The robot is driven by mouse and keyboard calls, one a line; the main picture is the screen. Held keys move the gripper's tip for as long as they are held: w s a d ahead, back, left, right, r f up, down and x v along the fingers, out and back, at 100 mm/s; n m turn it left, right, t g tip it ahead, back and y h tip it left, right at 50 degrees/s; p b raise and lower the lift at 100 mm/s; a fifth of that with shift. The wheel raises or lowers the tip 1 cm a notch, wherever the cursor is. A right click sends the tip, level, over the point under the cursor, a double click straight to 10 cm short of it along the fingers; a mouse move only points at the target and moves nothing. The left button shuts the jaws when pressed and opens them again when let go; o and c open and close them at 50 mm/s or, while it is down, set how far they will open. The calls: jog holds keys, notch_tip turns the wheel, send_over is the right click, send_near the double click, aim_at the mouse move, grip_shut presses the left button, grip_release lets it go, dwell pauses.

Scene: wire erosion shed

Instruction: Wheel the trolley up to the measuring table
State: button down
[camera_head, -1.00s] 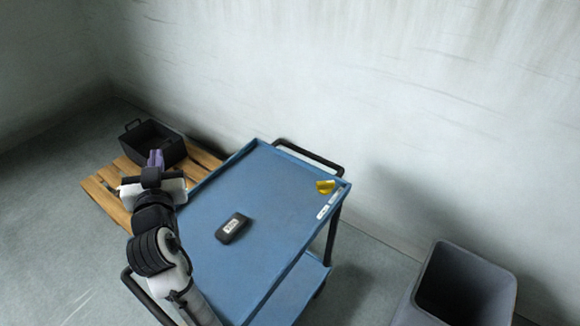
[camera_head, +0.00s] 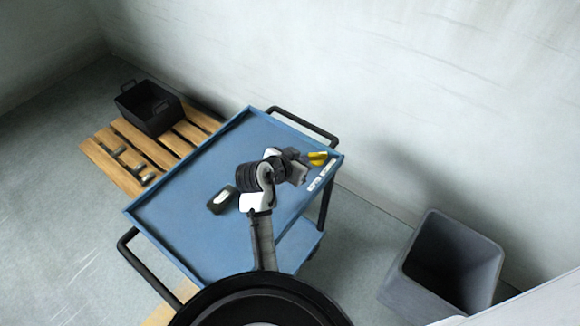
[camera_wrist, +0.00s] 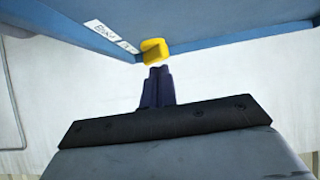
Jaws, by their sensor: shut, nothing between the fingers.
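The blue trolley (camera_head: 185,225) stands near the wall, with a black push handle at each end. A dark device with a pale face (camera_head: 222,200) lies on its top. A yellow object (camera_head: 317,158) is at its right corner, by white labels; it also shows in the wrist view (camera_wrist: 153,50). My arm reaches over the trolley top, with its end close to the yellow object. In the wrist view my gripper (camera_wrist: 159,72) is shut and empty, its tips just below the yellow object in the picture; whether they touch I cannot tell. I see no measuring table.
A wooden pallet (camera_head: 118,172) with a black crate (camera_head: 150,128) and several small metal parts lies left of and behind the trolley. A grey open bin (camera_head: 398,282) stands to the right. The wall is close behind. Floor at far left is clear.

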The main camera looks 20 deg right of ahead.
aim_at(314, 153)
jog(key=w+d, duration=0.2)
jog(key=shift+d+r+p, duration=0.15)
jog(key=shift+d+p, duration=0.2)
jog(key=shift+p, duration=0.05)
jog(key=shift+w+d+f, duration=0.2)
jog(key=shift+w, duration=0.05)
jog(key=shift+f, duration=0.7)
jog(key=shift+a, duration=0.1)
